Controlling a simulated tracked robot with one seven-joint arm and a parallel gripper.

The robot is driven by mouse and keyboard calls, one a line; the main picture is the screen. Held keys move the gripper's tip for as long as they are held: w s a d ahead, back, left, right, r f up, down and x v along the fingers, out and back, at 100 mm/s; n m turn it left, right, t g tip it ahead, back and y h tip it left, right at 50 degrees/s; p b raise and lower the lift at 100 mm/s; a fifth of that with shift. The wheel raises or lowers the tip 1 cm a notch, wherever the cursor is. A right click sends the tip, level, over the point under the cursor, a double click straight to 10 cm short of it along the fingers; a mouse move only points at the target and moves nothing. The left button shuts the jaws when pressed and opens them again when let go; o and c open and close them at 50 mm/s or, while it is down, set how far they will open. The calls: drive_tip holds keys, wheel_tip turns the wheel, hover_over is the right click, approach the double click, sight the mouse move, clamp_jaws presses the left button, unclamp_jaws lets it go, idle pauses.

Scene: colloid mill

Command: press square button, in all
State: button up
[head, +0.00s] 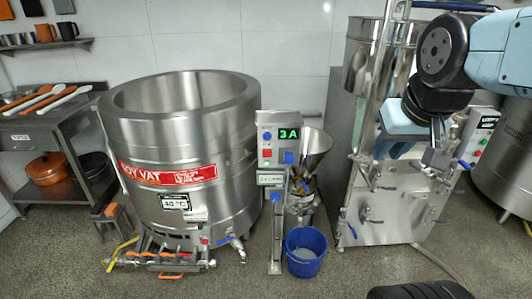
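The colloid mill's grey control box (278,142) stands on a post in the middle of the head view. It has a green display (289,134) reading 3A. On its left side are a blue button (267,136) and a red button (267,152); a blue knob or button (289,158) is at lower right. The buttons are too small to tell which is square. My gripper (436,150) hangs at the right, apart from the box, in front of a steel machine. Its fingers are small and blend with the background, so their opening is unclear.
A large steel vat (186,105) stands left of the box. A steel funnel (315,147) is behind it, and a blue bucket (305,252) sits on the floor below. The steel machine (385,207) stands right. Floor in front is mostly clear.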

clamp_jaws()
idle(1.4)
